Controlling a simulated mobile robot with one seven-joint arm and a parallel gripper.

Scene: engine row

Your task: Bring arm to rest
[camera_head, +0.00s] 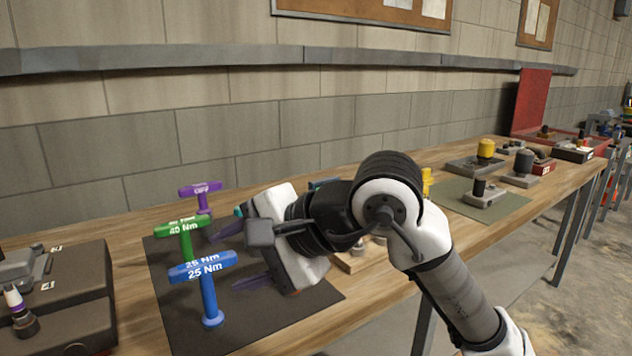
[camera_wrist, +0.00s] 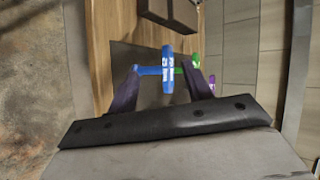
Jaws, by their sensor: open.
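My arm reaches over the workbench from the right in the head view. My gripper (camera_head: 240,258) points left, with its two dark purple fingers apart and nothing between them that I can see held. A blue T-handle tool (camera_head: 208,290) marked 25 Nm stands upright just left of the fingers. A green T-handle (camera_head: 182,228) marked 40 Nm and a purple T-handle (camera_head: 200,190) stand behind it. In the wrist view my gripper (camera_wrist: 160,67) is open; the blue T-handle (camera_wrist: 168,75) appears between the fingertips, beyond them. The green T-handle (camera_wrist: 196,58) shows near the right finger.
The T-handles stand on a black mat (camera_head: 180,330) on the wooden bench. A dark case (camera_head: 80,295) with parts sits at the left. Metal parts stand on a green mat (camera_head: 515,205) at the right. A block wall (camera_head: 240,140) runs behind the bench.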

